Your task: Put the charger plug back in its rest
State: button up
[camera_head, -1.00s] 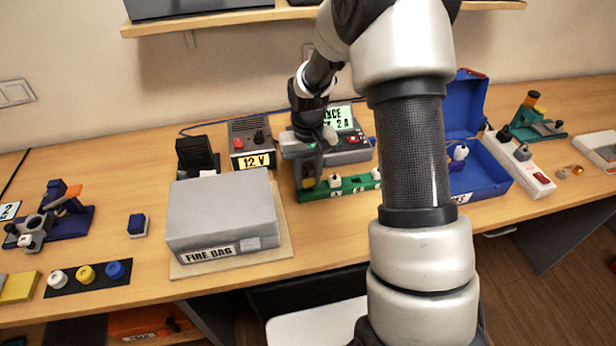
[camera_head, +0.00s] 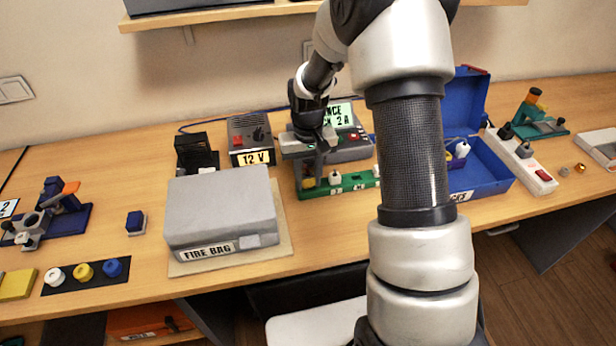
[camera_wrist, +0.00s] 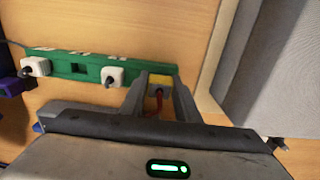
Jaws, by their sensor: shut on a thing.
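My gripper (camera_wrist: 160,97) is over the right end of a green strip (camera_wrist: 92,67) on the bench. In the wrist view its fingers stand on both sides of a yellow-topped plug (camera_wrist: 158,80) with a red lead, and it is shut on this plug. The plug is at the strip's end; I cannot tell whether it is seated or just above it. The strip also carries white plugs (camera_wrist: 113,75) and an empty dark slot (camera_wrist: 78,68).
Behind the strip stands a grey charger (camera_head: 350,150) with a lit screen. A 12 V box (camera_head: 250,140) is to its left. A grey fire bag box (camera_head: 222,215) stands close on the left front. An open blue case (camera_head: 485,175) is to the right, beyond my arm.

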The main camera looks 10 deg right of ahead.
aim_at(308, 177)
jog(key=shift+f, duration=0.4)
jog(key=o, duration=1.2)
jog(key=shift+r, duration=0.15)
notch_tip(308, 177, up, 17)
jog(key=shift+r, duration=0.1)
